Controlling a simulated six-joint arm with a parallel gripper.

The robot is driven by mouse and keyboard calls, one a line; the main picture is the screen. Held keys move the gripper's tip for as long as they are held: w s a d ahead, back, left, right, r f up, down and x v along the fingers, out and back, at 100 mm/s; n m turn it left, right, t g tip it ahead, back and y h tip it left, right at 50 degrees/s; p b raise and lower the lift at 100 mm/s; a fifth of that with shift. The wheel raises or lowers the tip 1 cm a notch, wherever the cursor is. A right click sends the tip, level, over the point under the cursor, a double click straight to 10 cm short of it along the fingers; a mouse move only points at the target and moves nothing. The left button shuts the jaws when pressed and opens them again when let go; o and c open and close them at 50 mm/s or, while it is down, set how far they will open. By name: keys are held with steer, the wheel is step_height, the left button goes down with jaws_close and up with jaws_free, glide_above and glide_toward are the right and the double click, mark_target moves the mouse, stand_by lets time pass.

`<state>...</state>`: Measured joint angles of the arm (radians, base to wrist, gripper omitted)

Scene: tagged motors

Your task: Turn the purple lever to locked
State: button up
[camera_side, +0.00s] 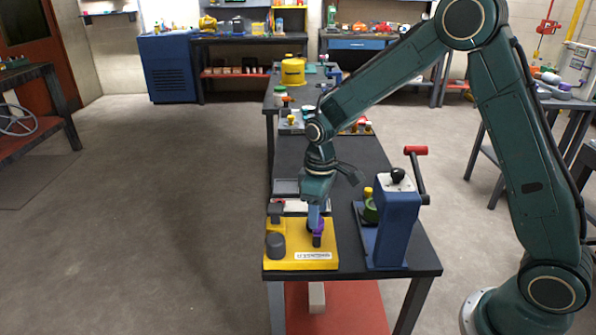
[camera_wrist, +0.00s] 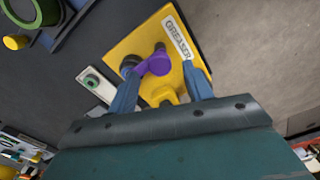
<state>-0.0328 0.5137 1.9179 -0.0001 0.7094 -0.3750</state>
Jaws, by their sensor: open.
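The purple lever (camera_side: 319,228) is on a yellow base plate (camera_side: 290,263) at the near end of the dark bench. In the wrist view the lever (camera_wrist: 156,65) has a rounded end, with its arm running toward a dark round part (camera_wrist: 130,63) on the left. My gripper (camera_side: 316,217) points down over the plate. In the wrist view its blue fingers (camera_wrist: 160,72) are apart, one on each side of the lever. I cannot tell whether either finger touches it. The plate carries a white label (camera_wrist: 178,38) reading GREASER. No locked marking is readable.
A blue press (camera_side: 393,228) with a red-tipped handle (camera_side: 416,151) stands close on the right. A dark grey cylinder (camera_side: 276,246) stands on the plate's left. Grey trays (camera_side: 286,187) lie behind it. The floor left of the bench is clear.

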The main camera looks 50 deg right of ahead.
step_height(320, 180, up, 12)
steer(key=shift+f, duration=0.2)
stand_by(0.5)
steer(key=s+r+m+t, duration=0.2)
steer(key=s+r+t, duration=0.1)
steer(key=s+r, duration=0.75)
steer(key=s+d+f+m+t, duration=0.1)
steer(key=s+f+m+t, duration=0.1)
steer(key=s, duration=1.3)
steer(key=shift+d+f+m+t, duration=0.15)
steer(key=shift+d+m+t, duration=0.05)
steer(key=shift+m+t, duration=0.1)
